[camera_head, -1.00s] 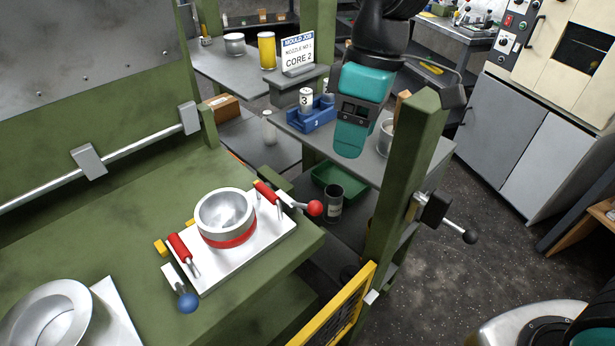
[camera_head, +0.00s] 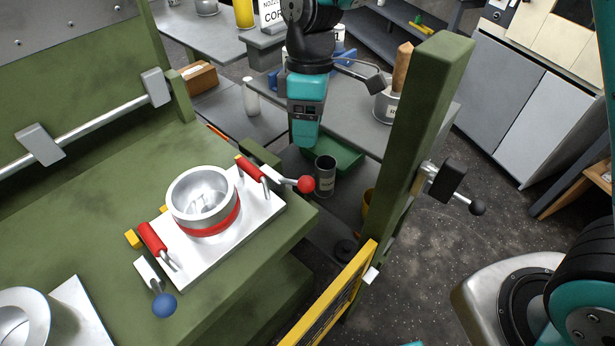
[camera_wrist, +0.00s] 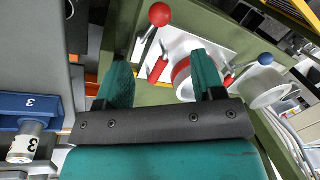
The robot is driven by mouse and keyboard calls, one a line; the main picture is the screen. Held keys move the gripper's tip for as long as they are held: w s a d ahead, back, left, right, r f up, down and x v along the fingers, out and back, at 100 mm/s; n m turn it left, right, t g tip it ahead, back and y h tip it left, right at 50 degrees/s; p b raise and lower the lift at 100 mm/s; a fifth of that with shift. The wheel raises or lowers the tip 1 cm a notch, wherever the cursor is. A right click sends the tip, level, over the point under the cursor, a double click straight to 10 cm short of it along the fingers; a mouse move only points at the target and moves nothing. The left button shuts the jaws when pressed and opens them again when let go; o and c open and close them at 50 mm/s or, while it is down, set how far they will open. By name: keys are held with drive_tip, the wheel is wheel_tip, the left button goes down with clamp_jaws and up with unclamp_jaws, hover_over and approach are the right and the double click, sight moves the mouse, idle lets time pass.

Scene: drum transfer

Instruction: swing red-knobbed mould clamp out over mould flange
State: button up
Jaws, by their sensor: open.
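The red-knobbed clamp (camera_head: 305,184) sits at the right side of the white mould plate, its red ball pointing right, away from the mould. It also shows in the wrist view (camera_wrist: 159,15), beyond my fingertips. The silver mould (camera_head: 201,199) with a red band and flange stands on the plate. A blue-knobbed clamp (camera_head: 164,304) is at the plate's front left corner. My gripper (camera_head: 305,140) hangs behind and above the red knob, apart from it. In the wrist view my gripper (camera_wrist: 165,75) is open with nothing between its two teal fingers.
A green post (camera_head: 415,130) with a black-knobbed handle (camera_head: 477,207) stands to the right of the plate. A yellow-framed guard (camera_head: 335,300) is in front. A shelf with a dark can (camera_head: 325,175) and green tray lies behind the knob.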

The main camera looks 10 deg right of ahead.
sight(307, 177)
drive_tip(key=f, duration=0.4)
drive_tip(key=s+f, duration=0.1)
drive_tip(key=f, duration=0.3)
drive_tip(key=s+f, duration=0.1)
drive_tip(key=f, duration=0.3)
drive_tip(key=shift+s+a, duration=0.1)
drive_tip(key=shift+a, duration=0.25)
drive_tip(key=shift+c, duration=0.3)
clamp_jaws()
drive_tip(key=shift+p, duration=0.3)
